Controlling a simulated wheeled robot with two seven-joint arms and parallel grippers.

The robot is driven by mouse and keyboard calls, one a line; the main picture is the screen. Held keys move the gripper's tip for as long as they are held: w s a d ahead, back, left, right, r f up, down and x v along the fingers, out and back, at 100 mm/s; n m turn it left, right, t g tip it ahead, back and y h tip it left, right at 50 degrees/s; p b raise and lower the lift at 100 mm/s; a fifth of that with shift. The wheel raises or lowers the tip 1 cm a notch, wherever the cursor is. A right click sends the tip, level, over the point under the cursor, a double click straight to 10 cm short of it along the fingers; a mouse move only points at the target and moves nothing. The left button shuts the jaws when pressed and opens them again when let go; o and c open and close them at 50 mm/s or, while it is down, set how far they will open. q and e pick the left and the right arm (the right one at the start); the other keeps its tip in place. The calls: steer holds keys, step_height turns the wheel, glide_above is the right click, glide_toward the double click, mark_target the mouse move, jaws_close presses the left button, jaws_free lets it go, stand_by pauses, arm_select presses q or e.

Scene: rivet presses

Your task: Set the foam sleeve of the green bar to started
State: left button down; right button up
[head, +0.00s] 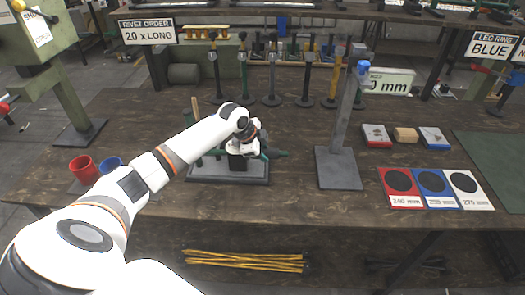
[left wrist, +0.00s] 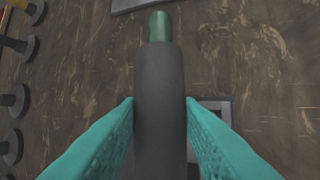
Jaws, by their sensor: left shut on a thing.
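In the left wrist view the foam sleeve (left wrist: 160,90) is a dark grey tube around the green bar. The bar's green end (left wrist: 159,26) sticks out past the sleeve at the top. My left gripper (left wrist: 160,112) has its two teal fingers on either side of the sleeve, shut on it. In the head view my left gripper (head: 250,150) is low over a grey base plate (head: 228,178) on the bench. The gripper and wrist largely hide the sleeve and bar there. My right gripper is not in view.
A grey post on a square base (head: 338,168) with a blue top stands just right of the gripper. Several upright tools on round feet (head: 272,99) line the back. Red and blue cups (head: 84,168) stand left. Colored cards (head: 430,187) lie right. The front middle is clear.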

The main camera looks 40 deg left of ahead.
mark_target(287, 153)
arm_select(q)
steer(key=w+d, duration=0.1)
steer(key=d, duration=0.1)
steer(key=w+d+p, duration=0.1)
steer(key=d, duration=0.1)
steer(key=w+d, duration=0.2)
steer(key=shift+d, duration=0.2)
steer(key=c, duration=1)
jaws_free()
steer(key=shift+a+r, duration=0.1)
steer(key=shift+s+r, duration=0.1)
steer(key=shift+r, duration=0.1)
steer(key=v, duration=1.1)
steer(key=shift+r, duration=0.25)
